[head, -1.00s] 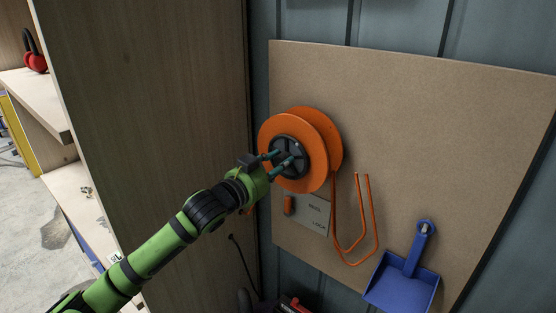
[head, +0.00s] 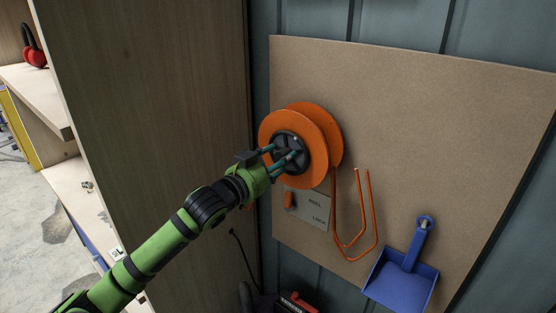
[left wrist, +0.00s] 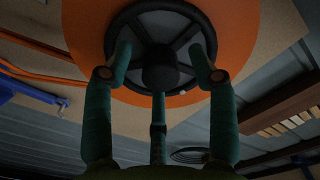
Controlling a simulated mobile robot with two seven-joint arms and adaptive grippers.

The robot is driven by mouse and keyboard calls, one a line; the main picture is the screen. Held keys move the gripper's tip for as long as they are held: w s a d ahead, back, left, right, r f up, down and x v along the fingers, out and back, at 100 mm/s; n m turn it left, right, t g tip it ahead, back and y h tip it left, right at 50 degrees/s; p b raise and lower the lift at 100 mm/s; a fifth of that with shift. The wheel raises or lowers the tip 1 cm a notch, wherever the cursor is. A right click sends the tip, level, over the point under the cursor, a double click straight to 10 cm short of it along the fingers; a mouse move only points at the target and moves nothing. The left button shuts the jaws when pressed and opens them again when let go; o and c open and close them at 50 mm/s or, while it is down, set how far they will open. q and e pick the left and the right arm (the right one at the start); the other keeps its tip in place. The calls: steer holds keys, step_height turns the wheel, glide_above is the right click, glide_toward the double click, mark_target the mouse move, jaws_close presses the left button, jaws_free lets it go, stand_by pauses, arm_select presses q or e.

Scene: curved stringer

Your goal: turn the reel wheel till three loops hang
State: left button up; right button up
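The orange reel (head: 305,170) is on the brown board, with a dark spoked wheel (head: 293,138) at its centre. In the left wrist view the wheel (left wrist: 160,12) and its round centre knob fill the upper middle. My left gripper (head: 283,157) is at the wheel. Its three teal fingers (left wrist: 160,75) are spread apart, two over the gaps between spokes and one below the knob. Whether they touch the wheel is unclear. Orange cord (head: 336,215) hangs below the reel in a U shape, its strands overlapping. My right gripper is not in view.
A grey plate (head: 314,212) with lettering and an orange switch (head: 290,200) sits below the reel. A blue dustpan (head: 402,283) hangs at the lower right of the board (head: 450,130). A wooden cabinet side (head: 150,100) stands close on the left.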

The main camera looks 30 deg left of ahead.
arm_select(q)
steer(key=s, duration=1.2)
steer(key=shift+a, duration=0.45)
steer(key=shift+f, duration=0.1)
